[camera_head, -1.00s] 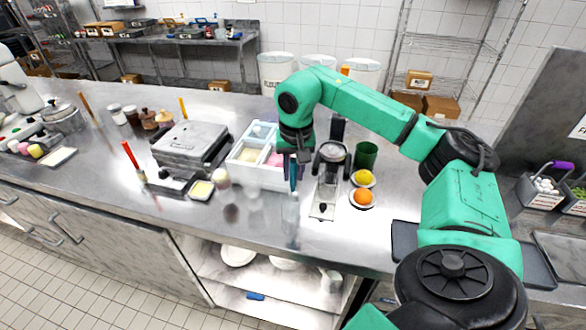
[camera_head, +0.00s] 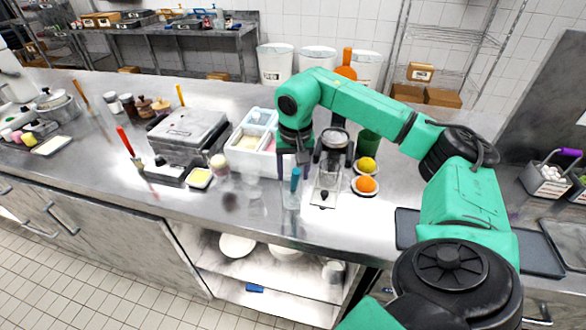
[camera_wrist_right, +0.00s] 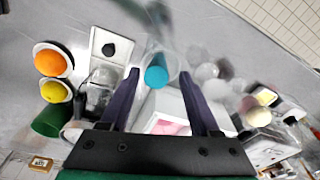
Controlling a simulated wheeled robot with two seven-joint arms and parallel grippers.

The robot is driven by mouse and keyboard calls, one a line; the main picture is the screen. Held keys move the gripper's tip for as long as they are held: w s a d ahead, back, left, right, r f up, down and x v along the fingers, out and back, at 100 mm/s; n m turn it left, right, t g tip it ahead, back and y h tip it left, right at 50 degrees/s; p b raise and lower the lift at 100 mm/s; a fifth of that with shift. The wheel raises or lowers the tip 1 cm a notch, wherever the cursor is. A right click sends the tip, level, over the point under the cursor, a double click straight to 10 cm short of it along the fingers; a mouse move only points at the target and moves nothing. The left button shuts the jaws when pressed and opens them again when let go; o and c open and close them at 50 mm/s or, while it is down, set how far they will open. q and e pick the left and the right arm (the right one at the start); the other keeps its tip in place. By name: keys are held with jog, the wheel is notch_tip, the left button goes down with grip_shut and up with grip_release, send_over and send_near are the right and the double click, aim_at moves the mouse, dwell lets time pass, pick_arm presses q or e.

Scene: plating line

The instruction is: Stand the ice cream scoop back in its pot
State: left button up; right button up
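The ice cream scoop shows as a teal handle (camera_head: 295,180), roughly upright near the counter's front edge. Its end shows as a teal disc (camera_wrist_right: 156,76) in the right wrist view. Its lower part is at a clear, see-through pot (camera_head: 291,201); whether it rests on the bottom is too faint to tell. My right gripper (camera_head: 295,168) is above and just behind the handle. In the wrist view its two dark fingers (camera_wrist_right: 160,80) are spread wide, with gaps on both sides of the handle's end. My left gripper is not in view.
A white tub tray (camera_head: 236,158) stands behind and left. A clear-and-black appliance (camera_head: 328,165), a green cup (camera_head: 368,147), a lemon (camera_head: 367,164) and an orange (camera_head: 366,184) stand right. A grey press (camera_head: 190,132) is further left. The counter front edge is close.

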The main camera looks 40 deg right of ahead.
jog(key=r, duration=0.5)
jog(key=r+b, duration=0.1)
jog(key=r, duration=0.1)
jog(key=shift+s+a+r, duration=0.2)
jog(key=shift+s+r, duration=0.1)
jog(key=shift+s, duration=0.05)
notch_tip(320, 180, up, 7)
jog(key=s+p, duration=0.1)
jog(key=p, duration=0.2)
jog(key=shift+a, duration=0.15)
jog(key=shift+f, duration=0.15)
